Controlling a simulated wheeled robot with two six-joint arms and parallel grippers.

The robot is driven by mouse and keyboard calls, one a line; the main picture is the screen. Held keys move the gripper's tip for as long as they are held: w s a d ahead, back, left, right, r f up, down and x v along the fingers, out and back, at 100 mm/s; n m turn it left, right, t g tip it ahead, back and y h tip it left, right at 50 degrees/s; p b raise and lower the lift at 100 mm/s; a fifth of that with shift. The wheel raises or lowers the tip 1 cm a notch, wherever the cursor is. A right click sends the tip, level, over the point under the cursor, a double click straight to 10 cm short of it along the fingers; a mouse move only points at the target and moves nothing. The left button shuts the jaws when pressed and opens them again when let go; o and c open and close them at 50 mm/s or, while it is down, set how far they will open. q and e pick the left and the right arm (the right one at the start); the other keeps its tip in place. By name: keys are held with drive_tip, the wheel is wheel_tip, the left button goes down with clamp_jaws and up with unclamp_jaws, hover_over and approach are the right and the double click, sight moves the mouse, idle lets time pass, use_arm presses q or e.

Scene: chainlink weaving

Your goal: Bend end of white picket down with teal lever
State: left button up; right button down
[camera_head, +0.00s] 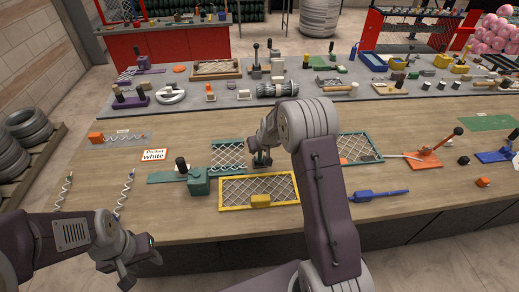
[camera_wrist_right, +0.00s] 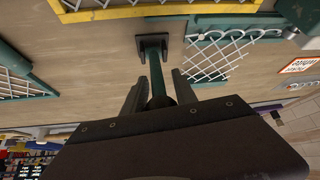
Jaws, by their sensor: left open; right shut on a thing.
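My right gripper (camera_wrist_right: 160,90) is shut on a teal lever (camera_wrist_right: 155,72), a teal rod with a dark square foot, in the right wrist view. In the head view this lever (camera_head: 262,160) stands at the right edge of a white mesh panel in a teal frame (camera_head: 228,141); the arm partly hides it. The mesh (camera_wrist_right: 212,60) shows beside the lever in the wrist view. Which strand is the white picket's end, and whether the lever touches it, I cannot tell. My left gripper (camera_head: 140,267) is open and empty, low in front of the bench's left edge.
A teal device with a black knob (camera_head: 196,182) stands left of the mesh. A yellow-framed mesh (camera_head: 232,206) lies in front, with another teal-framed mesh (camera_head: 372,157) to the right. White zigzag wires (camera_head: 124,194) and a "Picket white" sign (camera_head: 154,155) lie left. The bench's front-left is mostly clear.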

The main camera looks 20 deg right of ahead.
drive_tip(key=shift+s+f, duration=0.1)
idle(0.3)
drive_tip(key=c, duration=1)
unclamp_jaws()
drive_tip(key=v, duration=0.9)
drive_tip(key=shift+b, duration=0.4)
